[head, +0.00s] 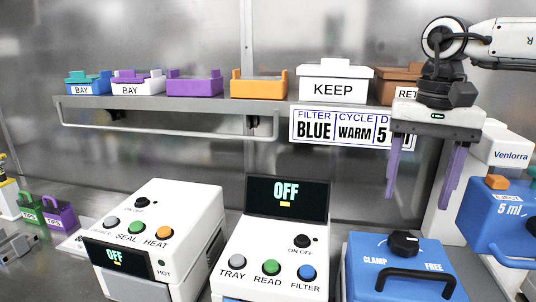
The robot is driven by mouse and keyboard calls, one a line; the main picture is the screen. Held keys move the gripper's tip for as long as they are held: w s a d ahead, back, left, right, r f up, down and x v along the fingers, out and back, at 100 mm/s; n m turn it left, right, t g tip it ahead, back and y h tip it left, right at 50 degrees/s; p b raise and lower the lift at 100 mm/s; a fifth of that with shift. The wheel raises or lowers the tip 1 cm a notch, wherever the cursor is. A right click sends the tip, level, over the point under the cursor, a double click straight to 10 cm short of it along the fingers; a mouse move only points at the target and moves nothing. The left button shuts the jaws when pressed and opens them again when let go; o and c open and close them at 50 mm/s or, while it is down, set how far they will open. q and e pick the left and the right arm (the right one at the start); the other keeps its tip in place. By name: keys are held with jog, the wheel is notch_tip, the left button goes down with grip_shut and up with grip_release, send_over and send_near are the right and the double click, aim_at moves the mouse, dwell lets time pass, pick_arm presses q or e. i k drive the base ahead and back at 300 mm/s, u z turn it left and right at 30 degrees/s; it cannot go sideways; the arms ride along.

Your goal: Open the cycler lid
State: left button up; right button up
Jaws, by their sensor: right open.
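A blue lid (365,268) at the bottom right has a black bar handle (415,274) and a black knob (404,243) between the words CLAMP and FREE. It is the likeliest cycler lid, though no label names it. It looks shut; its front is cut off by the frame, and I cannot tell which word the knob points to. My right gripper (419,202) hangs fingers down above and behind the lid. Its two purple fingers are wide apart with nothing between them. My left gripper is not in view.
An OFF-screen machine (250,250) with TRAY, READ and FILTER buttons stands left of the lid, beside a sealer (175,215). A blue 5 ml unit (495,220) stands close right. Behind are a shelf (200,102) with several bins and a sign (330,127).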

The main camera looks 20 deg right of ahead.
aim_at(374, 273)
jog(key=k, duration=1.5)
